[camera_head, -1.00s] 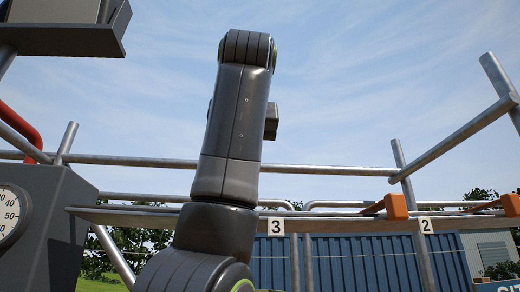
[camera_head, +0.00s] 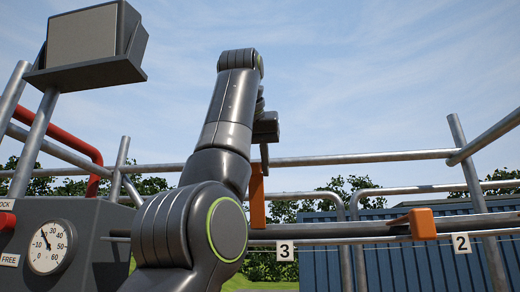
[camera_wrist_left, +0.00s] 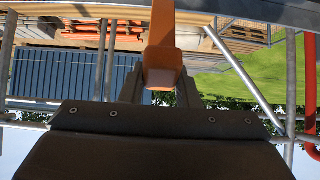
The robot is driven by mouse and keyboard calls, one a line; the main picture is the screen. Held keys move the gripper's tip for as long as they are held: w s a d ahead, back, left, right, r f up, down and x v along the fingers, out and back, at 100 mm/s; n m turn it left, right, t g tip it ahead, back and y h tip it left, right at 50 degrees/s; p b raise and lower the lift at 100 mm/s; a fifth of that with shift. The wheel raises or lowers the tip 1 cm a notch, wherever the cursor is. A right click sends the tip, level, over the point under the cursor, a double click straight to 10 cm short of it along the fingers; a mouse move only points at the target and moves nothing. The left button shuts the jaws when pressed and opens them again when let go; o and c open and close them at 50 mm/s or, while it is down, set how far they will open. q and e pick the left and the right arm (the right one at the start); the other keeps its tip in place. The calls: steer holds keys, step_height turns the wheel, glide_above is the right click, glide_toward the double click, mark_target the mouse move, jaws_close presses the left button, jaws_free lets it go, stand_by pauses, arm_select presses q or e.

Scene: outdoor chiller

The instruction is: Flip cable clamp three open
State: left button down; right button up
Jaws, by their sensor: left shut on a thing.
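Cable clamp three is an orange lever (camera_head: 257,203) above the white "3" label (camera_head: 286,250). It stands roughly upright from the rail in the head view. My left gripper (camera_head: 264,155) is at the lever's top end, partly hidden behind my own arm. In the left wrist view, the orange lever (camera_wrist_left: 162,60) sits between the two fingers of my left gripper (camera_wrist_left: 160,92), which is shut on it. The clamp's base is partly hidden by my arm. My right gripper is not in view.
A second orange clamp (camera_head: 423,224) lies low on the rail by the "2" label (camera_head: 461,243). A dial gauge (camera_head: 49,247) is on a grey box at left. A red bent handle (camera_head: 85,150) and metal rails (camera_head: 350,158) surround the area. Open sky is above.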

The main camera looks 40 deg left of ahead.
arm_select(q)
steer(key=shift+w+a+f, duration=0.1)
steer(key=shift+w, duration=0.05)
steer(key=c, duration=1.4)
jaws_free()
steer(key=shift+c, duration=0.2)
steer(key=o, duration=0.4)
steer(key=shift+w+a, duration=0.15)
steer(key=shift+w, duration=0.05)
steer(key=shift+c, duration=0.2)
steer(key=shift+s, duration=0.1)
